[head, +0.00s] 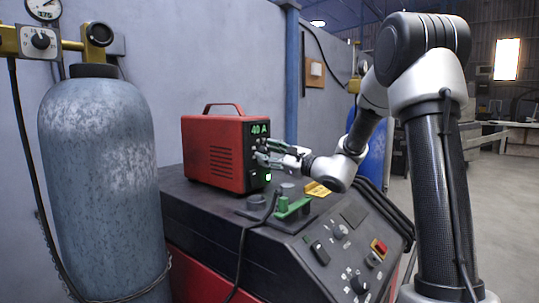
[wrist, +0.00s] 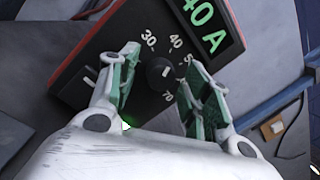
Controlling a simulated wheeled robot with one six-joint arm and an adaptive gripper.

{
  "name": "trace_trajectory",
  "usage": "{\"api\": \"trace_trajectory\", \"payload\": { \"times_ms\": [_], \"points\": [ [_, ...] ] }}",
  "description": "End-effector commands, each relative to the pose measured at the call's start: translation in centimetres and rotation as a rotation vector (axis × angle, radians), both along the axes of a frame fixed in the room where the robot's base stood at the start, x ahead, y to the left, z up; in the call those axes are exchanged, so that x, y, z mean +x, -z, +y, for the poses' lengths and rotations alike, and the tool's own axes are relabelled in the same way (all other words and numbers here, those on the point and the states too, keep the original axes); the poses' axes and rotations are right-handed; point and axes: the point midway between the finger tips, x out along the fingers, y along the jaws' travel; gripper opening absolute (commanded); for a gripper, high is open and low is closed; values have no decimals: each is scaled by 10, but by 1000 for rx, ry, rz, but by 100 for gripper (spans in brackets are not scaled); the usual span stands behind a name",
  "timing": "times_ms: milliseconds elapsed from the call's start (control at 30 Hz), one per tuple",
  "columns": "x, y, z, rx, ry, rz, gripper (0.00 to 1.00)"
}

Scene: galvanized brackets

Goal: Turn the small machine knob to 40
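The small red machine (head: 213,152) stands on top of the dark cabinet, with a handle on top. Its green display (wrist: 207,22) reads 40 A, and the same reading shows in the head view. The small dark round knob (wrist: 160,73) sits on its black front panel, with 30, 40 and 70 legible around it. A pale mark shows on the knob; its exact aim is hard to tell. My gripper (wrist: 163,65) is open, one green-padded finger on each side of the knob, with visible gaps. In the head view my gripper (head: 266,152) is at the machine's front, hiding the knob.
The dark cabinet (head: 222,232) has a sloped panel with knobs and a red switch. A green part (head: 292,207) and a yellow tag (head: 317,189) are on its top near my gripper. A grey gas cylinder (head: 98,150) stands at left. A black cable hangs over the cabinet front.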

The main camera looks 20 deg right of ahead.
Motion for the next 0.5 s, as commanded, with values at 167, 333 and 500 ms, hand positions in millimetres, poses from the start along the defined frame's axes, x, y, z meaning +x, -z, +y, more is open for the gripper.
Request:
{"api": "trace_trajectory", "payload": {
  "times_ms": [167,333,500],
  "points": [
    [0,0,0,0,1,0,50],
    [-4,0,-5,0,2,-1,50],
    [-27,4,-22,0,5,1,50]
  ]
}}
